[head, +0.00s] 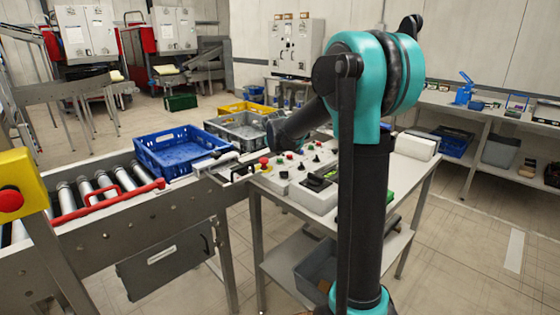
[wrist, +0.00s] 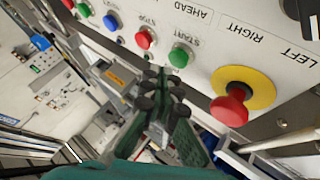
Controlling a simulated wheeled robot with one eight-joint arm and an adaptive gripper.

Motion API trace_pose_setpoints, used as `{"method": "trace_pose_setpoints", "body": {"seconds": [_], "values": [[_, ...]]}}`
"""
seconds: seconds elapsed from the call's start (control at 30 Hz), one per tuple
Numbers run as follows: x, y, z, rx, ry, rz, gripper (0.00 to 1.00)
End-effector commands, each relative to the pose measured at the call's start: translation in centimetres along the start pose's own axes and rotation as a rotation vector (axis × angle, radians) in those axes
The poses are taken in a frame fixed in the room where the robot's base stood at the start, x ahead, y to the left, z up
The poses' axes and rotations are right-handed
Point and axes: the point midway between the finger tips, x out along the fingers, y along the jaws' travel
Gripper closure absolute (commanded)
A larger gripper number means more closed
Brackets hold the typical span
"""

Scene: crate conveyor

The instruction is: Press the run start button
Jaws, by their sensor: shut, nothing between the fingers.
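A grey control panel (wrist: 207,62) fills the upper right of the wrist view, with its lettering upside down. A green button (wrist: 180,56) beside the word START sits on it. A red button (wrist: 146,39) beside the word STOP is to its left. My gripper (wrist: 162,82) is shut and empty, its dark fingertips just below the green button in the picture. I cannot tell whether they touch it. In the head view the panel (head: 291,172) is on a table left of my arm; the gripper is not clearly visible there.
A large red emergency stop on a yellow ring (wrist: 236,96) is close to the right of my fingers. A blue button (wrist: 111,22) is further left. In the head view, a blue crate (head: 180,150) is on the roller conveyor (head: 110,222) beside the panel.

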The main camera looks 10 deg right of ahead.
Motion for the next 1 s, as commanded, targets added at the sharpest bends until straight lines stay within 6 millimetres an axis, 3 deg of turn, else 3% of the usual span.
{"method": "trace_pose_setpoints", "body": {"seconds": [1.0], "values": [[0.77, -0.56, 0.55, 0.000, 0.000, 0.000, 1.00]]}}
